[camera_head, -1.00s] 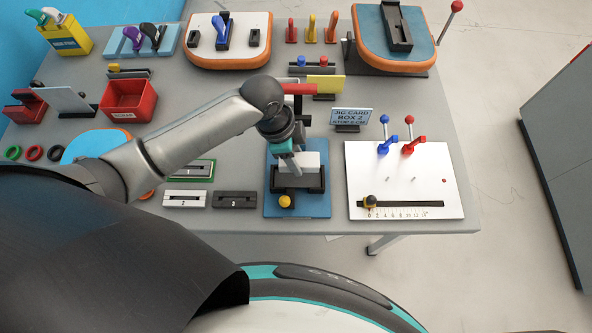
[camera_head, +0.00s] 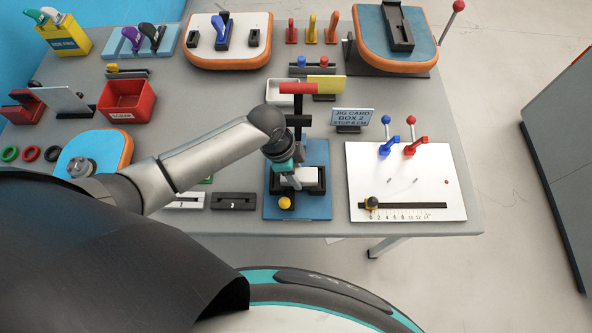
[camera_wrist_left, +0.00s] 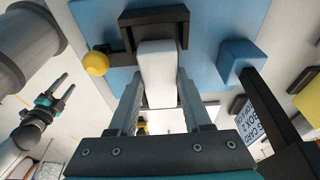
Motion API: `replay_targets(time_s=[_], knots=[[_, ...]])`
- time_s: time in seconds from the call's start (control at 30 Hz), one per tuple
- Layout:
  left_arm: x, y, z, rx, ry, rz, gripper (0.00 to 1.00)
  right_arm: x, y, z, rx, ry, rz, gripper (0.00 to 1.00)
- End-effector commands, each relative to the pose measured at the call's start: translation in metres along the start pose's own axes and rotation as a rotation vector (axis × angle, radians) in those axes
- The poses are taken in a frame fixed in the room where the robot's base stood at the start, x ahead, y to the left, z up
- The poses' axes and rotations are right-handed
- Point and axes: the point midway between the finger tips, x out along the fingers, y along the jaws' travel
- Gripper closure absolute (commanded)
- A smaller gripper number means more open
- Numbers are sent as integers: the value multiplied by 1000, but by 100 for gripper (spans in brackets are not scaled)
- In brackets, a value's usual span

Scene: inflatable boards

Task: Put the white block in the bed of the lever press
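The lever press stands on a blue base plate (camera_head: 318,207) at the table's front, with a red-handled lever (camera_head: 298,88), a black bed frame (camera_head: 276,184) and a yellow knob (camera_head: 285,203). My left gripper (camera_head: 293,178) is over the bed. The white block (camera_head: 312,178) is at the bed, partly hidden by the gripper. In the left wrist view the block (camera_wrist_left: 157,70) lies between the two fingers, which appear to press its sides, and its far end overlaps the black bed frame (camera_wrist_left: 155,16). My right gripper (camera_wrist_left: 64,88) is away to the side, fingers apart and empty.
A white tray (camera_head: 281,92) sits behind the press. A blue jig card (camera_head: 352,117) stands behind it to the right. A white board with red and blue levers (camera_head: 405,185) is at right. Numbered black blocks (camera_head: 233,201) lie at left. A red bin (camera_head: 127,101) is farther left.

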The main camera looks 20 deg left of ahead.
Motion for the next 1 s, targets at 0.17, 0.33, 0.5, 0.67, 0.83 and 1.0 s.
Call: replay_targets(time_s=[0.17, 0.33, 0.5, 0.67, 0.83, 1.0], knots=[[0, 0, 0, 0, 1, 0, 32, 0, 0, 0, -1, 1, 0, 41], [0, 0, 0, 0, 1, 0, 21, 0, 0, -1, -1, 0, 0, 41], [-1, 0, -1, 0, 1, 0, 21, 0, 0, -1, -1, 0, 0, 41], [-11, -1, -1, 1, 0, -1, 21, -4, 0, -1, -2, 0, -1, 41], [-40, -1, -1, 3, 1, -3, 21, -10, 0, -2, -2, 0, -1, 41], [-74, -1, -1, 2, 0, -3, 21, -15, 0, -2, -2, 0, -1, 41]])
